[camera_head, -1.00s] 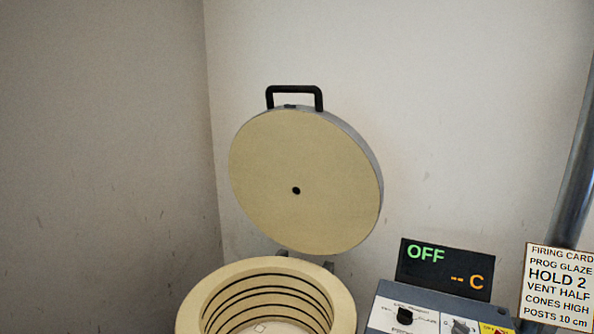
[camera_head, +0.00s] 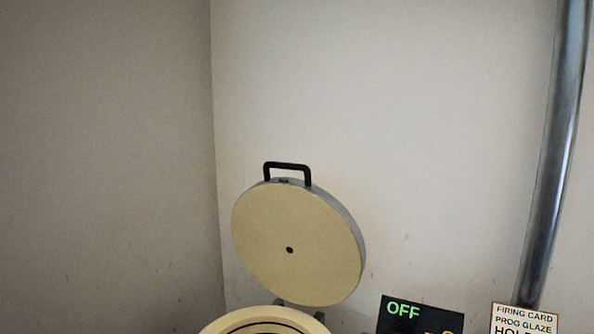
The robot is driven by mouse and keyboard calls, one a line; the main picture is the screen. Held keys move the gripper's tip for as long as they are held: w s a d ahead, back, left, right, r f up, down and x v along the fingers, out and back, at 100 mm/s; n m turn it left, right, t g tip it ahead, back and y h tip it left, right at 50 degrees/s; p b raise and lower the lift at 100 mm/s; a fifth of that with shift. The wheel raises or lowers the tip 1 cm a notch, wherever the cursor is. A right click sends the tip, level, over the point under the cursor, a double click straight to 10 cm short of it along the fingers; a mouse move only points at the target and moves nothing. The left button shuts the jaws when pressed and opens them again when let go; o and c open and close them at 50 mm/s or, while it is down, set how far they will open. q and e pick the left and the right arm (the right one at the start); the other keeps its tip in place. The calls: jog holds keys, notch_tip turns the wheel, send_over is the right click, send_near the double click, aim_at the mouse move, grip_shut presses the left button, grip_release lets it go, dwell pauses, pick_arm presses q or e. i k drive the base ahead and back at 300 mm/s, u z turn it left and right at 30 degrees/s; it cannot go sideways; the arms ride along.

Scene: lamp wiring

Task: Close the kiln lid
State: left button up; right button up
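The kiln lid (camera_head: 297,225) stands raised, nearly upright, behind the kiln. It is a round cream disc with a grey metal edge and a small dark hole in its middle. A black handle (camera_head: 287,166) sits on its top edge. The cream rim of the kiln (camera_head: 262,317) shows at the bottom of the view; its opening is mostly cut off by the frame. Neither of my grippers is in view.
A dark display (camera_head: 420,316) reading OFF stands right of the kiln. A firing card (camera_head: 523,320), partly cut off, is at the lower right. A metal pipe (camera_head: 556,150) runs up the right side. Walls meet in a corner left of the lid.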

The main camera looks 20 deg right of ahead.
aim_at(293, 236)
jog(key=u, duration=0.1)
jog(key=k, duration=0.6)
jog(key=z, duration=0.85)
jog(key=i, duration=0.8)
jog(key=u, duration=0.05)
